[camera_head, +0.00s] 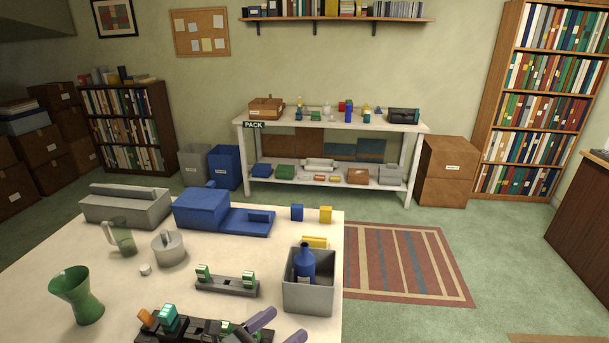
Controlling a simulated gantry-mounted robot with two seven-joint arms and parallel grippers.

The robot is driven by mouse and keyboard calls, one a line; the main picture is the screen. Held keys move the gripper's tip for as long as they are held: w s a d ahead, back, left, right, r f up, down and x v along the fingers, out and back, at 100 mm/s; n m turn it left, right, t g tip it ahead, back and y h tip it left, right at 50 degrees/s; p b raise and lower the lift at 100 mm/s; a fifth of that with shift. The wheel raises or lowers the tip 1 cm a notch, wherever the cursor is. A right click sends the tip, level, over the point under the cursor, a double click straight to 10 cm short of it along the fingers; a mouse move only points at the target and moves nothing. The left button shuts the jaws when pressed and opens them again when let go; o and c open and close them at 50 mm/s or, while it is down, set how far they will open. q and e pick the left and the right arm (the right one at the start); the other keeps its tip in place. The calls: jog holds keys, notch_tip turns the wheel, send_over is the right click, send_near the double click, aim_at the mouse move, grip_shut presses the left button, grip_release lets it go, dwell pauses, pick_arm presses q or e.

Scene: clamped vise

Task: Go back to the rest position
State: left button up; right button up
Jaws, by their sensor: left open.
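My left gripper (288,323) shows at the bottom edge of the head view, as two purple fingers spread apart. It is open, with nothing seen between the fingers. It is low over the front of the white table (30,265), right of a dark rail (180,331) that holds an orange piece and green pieces. The gripper's lower part is cut off by the frame edge. My right gripper is not in view.
A grey bin (308,297) with a blue bottle (304,262) stands at the table's right edge. A dark holder (227,286) with two green pieces lies behind the rail. A green vase (78,294), a glass jug (122,240) and a blue vise-like block (203,209) stand farther left.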

pick_arm(q)
jog(key=s+a+f+n+y, duration=0.1)
jog(key=s+f+n+y, duration=0.1)
jog(key=n, duration=0.5)
jog(key=s+a+f+n+y, duration=0.1)
jog(key=s+f+n+y, duration=0.2)
jog(key=n, duration=0.4)
jog(key=s+f+n+y, duration=0.3)
jog(key=n, duration=0.5)
jog(key=shift+a+f, duration=0.15)
jog(key=shift+a, duration=0.25)
jog(key=s+a+f+n+g+y, duration=0.2)
jog(key=s+a+f+n+g, duration=0.2)
jog(key=s+a+f+n, duration=0.45)
jog(key=s+a+f+n+g+y, duration=0.3)
jog(key=s+a+n+g, duration=0.25)
jog(key=s+n, duration=0.6)
notch_tip(320, 180, up, 26)
jog(key=m+p, duration=0.2)
jog(key=p, duration=2.3)
jog(key=shift+s+f+t, duration=0.15)
jog(key=shift+t, duration=0.3)
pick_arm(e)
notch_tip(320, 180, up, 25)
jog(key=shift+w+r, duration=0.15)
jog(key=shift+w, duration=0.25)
pick_arm(q)
jog(key=shift+d, duration=0.1)
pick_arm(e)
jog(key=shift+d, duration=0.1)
